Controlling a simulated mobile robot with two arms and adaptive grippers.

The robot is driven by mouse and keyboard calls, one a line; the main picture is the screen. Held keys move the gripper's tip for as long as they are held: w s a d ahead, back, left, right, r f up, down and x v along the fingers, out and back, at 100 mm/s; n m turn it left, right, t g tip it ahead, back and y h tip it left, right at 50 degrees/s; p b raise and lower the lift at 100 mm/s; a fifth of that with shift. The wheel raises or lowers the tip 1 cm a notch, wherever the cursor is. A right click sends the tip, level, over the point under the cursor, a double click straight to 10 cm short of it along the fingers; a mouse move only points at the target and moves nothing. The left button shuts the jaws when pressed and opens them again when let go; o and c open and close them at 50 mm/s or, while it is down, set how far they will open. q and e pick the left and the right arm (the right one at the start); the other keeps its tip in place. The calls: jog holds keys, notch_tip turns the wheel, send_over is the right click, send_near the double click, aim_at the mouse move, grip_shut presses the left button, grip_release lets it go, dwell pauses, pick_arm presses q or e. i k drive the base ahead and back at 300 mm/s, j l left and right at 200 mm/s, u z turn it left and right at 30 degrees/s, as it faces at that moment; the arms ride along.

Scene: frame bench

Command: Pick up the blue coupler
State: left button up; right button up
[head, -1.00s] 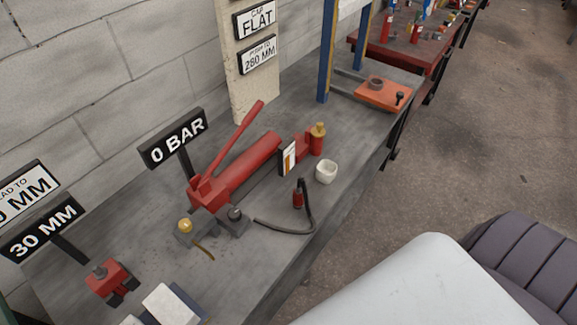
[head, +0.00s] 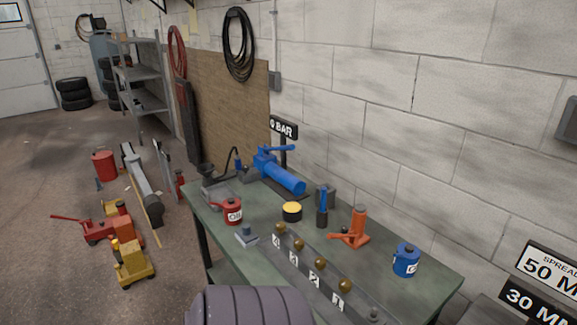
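A small blue piece (head: 238,165), which looks like the blue coupler, shows at the end of a thin black hose at the far left end of the green-topped bench (head: 225,270). It is small, and I cannot tell whether it touches the bench. The blue hand pump (head: 280,172) lies just right of it. Neither of my grippers is in view.
On the bench are a red oil can (head: 232,211), a black pot with a yellow top (head: 292,211), a dark-and-blue cylinder (head: 322,206), an orange jack (head: 353,228), a blue can (head: 406,260) and numbered brass knobs. Jacks stand on the floor at left.

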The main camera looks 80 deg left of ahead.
aim_at(237, 160)
jog(key=k+u, duration=0.1)
jog(key=u, duration=0.35)
jog(key=k+u, duration=0.15)
jog(key=u, duration=0.3)
jog(key=k+j+u, duration=0.1)
jog(key=u, duration=0.35)
jog(key=i+u, duration=0.15)
jog(key=u, duration=0.3)
jog(key=i+j+u, duration=0.1)
jog(key=u, duration=0.4)
jog(key=i+l+u, duration=0.1)
jog(key=u, duration=0.35)
jog(key=i+z, duration=0.1)
jog(key=z, duration=1.3)
